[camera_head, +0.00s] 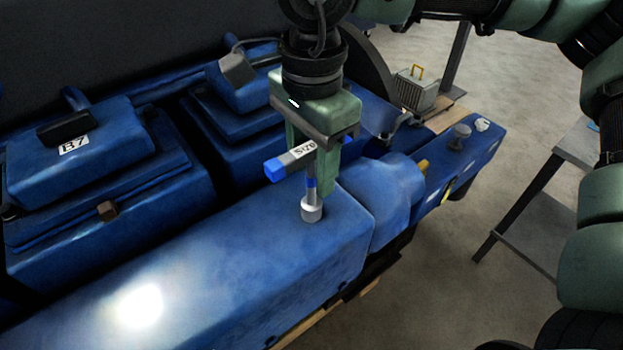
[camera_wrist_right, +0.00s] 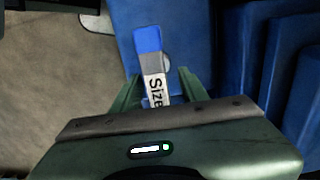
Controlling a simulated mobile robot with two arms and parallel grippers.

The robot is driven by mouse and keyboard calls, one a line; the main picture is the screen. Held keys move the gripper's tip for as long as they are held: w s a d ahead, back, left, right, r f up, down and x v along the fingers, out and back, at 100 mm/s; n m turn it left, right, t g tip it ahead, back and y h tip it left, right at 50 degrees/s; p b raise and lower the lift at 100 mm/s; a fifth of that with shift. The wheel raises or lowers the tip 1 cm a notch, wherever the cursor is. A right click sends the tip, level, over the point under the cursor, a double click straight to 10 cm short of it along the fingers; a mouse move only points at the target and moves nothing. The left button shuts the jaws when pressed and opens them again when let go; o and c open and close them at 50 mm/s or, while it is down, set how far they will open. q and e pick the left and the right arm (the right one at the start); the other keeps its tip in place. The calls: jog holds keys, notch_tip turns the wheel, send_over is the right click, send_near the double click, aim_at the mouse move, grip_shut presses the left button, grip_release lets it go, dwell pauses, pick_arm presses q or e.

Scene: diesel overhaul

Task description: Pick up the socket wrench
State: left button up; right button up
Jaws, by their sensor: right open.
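The socket wrench (camera_head: 311,207) stands upright on the flat top of the blue engine housing, its silver socket end down. Its T-handle has a blue end and a white label reading "Size". My right gripper (camera_head: 318,185) comes down from above, with its green fingers open around the handle area. In the right wrist view, the wrench handle (camera_wrist_right: 150,65) reaches in between the fingers of my right gripper (camera_wrist_right: 158,85). The lower part of the handle is hidden by the gripper body there. My left gripper is not in view.
The blue engine housing (camera_head: 200,275) fills the front left, with a box marked B7 (camera_head: 85,165) behind it. A grey case with a yellow handle (camera_head: 416,90) stands at the back. A grey metal table (camera_head: 535,225) is on the right, with bare floor between.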

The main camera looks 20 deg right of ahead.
grip_shut()
dwell(1.4)
